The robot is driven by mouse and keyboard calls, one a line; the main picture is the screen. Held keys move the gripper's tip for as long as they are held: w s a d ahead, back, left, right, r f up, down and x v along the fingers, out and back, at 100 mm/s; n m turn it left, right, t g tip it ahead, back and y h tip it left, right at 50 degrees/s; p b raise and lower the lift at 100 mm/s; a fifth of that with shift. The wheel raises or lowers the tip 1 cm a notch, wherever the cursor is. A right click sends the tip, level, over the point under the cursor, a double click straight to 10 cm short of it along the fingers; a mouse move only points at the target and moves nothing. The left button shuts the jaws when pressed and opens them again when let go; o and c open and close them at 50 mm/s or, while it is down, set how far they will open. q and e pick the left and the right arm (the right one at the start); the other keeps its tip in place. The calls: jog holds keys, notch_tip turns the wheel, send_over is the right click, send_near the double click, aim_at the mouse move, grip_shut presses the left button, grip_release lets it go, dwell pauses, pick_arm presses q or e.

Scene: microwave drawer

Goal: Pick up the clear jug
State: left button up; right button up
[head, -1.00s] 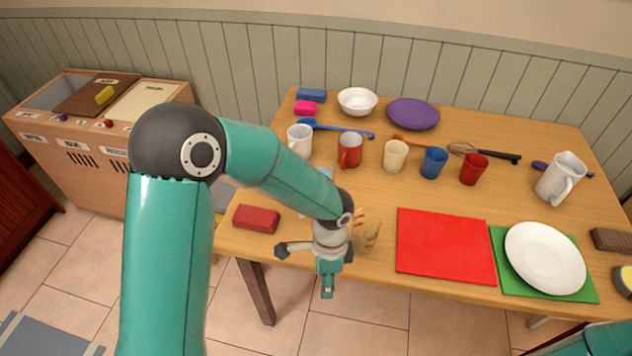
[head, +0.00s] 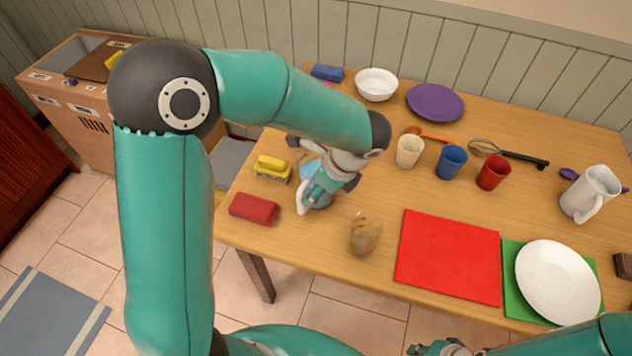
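A see-through object with red marks, apparently the clear jug (head: 365,234), stands near the table's front edge, left of the red mat. The wood shows brownish through it, so its outline and handle are hard to make out. My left gripper (head: 318,190) is to the left of the jug and apart from it, over the table. It is partly hidden by its own wrist, and its finger opening is unclear. Part of my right gripper (head: 436,349) shows at the bottom edge, cut off by the frame.
A red block (head: 254,208) and yellow item (head: 272,168) lie left of my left gripper. A red mat (head: 448,257) and white plate (head: 557,282) lie right of the jug. Cups and a white pitcher (head: 590,194) stand behind. Wood between jug and cups is clear.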

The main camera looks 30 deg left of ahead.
aim_at(303, 212)
pick_arm(q)
jog(key=x, duration=1)
jog(key=shift+d, duration=0.1)
grip_shut()
